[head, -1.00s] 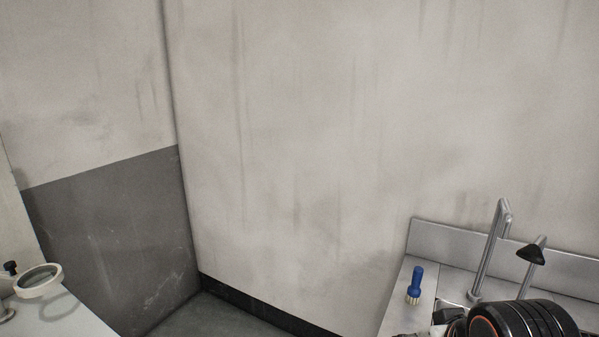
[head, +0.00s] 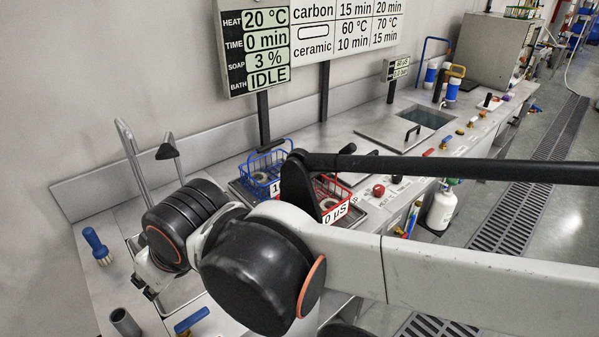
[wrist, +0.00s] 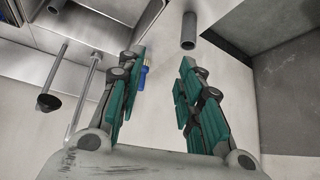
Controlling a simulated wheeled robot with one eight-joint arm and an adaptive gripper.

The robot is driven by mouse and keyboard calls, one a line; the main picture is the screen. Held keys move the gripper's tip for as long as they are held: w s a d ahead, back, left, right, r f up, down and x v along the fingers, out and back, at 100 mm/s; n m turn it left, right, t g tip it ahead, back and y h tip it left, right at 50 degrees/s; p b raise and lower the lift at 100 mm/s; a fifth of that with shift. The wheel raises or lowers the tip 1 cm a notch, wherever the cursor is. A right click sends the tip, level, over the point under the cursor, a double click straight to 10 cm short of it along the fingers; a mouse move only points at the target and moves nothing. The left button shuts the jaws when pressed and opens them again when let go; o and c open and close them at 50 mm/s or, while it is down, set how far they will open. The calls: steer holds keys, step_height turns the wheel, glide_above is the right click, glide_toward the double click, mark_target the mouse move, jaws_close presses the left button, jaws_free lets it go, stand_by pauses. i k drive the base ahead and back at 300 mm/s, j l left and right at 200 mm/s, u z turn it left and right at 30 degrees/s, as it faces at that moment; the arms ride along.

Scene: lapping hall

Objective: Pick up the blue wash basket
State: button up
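The blue wash basket (head: 256,172) stands on the metal bench in the head view, next to a red basket (head: 340,188). My arm hides part of the red basket and comes close in front of the blue one. My gripper (wrist: 162,62) is open and empty in the wrist view, its green-padded fingers apart. It is over the left end of the bench, left of the blue basket and away from it.
A blue-handled brush (head: 96,243) and a grey tube (head: 124,321) stand at the bench's left end. Tall metal pipes (head: 131,160) rise behind my wrist. A display board (head: 254,48) on posts stands behind the baskets. A lidded bath (head: 420,118) lies farther right.

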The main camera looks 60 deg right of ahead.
mark_target(275, 188)
steer(key=z, duration=1.6)
steer(key=i+l+u, duration=0.15)
steer(key=l+u, duration=0.85)
